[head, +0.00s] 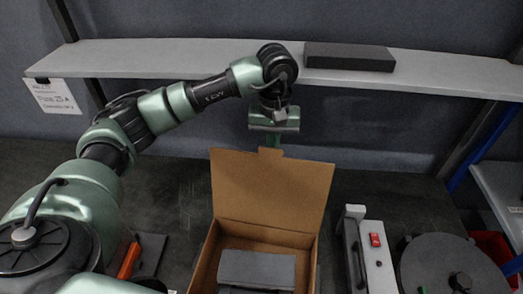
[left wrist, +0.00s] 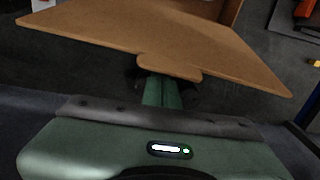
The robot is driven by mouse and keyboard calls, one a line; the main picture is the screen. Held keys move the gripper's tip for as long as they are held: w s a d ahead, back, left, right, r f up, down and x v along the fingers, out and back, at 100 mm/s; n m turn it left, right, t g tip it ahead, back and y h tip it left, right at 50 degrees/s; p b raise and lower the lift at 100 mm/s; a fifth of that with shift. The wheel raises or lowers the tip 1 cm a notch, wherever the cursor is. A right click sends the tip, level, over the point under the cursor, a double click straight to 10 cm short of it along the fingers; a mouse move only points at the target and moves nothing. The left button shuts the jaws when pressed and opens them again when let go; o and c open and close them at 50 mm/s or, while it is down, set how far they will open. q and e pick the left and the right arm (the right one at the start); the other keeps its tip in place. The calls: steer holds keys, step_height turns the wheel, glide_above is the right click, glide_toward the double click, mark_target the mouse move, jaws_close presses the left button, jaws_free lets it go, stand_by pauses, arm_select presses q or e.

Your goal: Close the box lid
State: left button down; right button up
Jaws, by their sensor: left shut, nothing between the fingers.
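The cardboard box (head: 207,258) stands on the dark bench at the bottom middle of the head view. Its lid (head: 271,190) is open and stands up at the back of the box, leaning slightly backward. A dark grey block (head: 257,268) lies inside the box. My left gripper (head: 270,150) is shut and empty, pointing down at the middle of the lid's top edge, on its far side. In the left wrist view the shut fingers (left wrist: 162,92) reach under the lid's tab (left wrist: 168,66); I cannot tell whether they touch the lid. My right gripper is not in view.
A shelf (head: 180,55) runs along the back wall, with a dark block (head: 348,57) on it close to my left wrist. Right of the box stand a light grey device with a red switch (head: 376,240) and a round dark container (head: 445,265).

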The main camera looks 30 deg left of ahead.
mark_target(269, 167)
arm_select(q)
steer(key=shift+s, duration=0.1)
steer(key=shift+s+d+b, duration=0.15)
steer(key=shift+s+d, duration=0.1)
steer(key=shift+s, duration=0.45)
steer(key=shift+s+d+b, duration=0.1)
steer(key=shift+s+d, duration=0.15)
steer(key=shift+s, duration=0.4)
steer(key=shift+s+d+b, duration=0.15)
steer(key=shift+s+d, duration=0.1)
steer(key=shift+s, duration=0.45)
steer(key=s+d+b, duration=0.3)
steer(key=s+d, duration=0.1)
steer(key=s, duration=0.8)
steer(key=shift+s+d, duration=0.3)
stand_by(0.9)
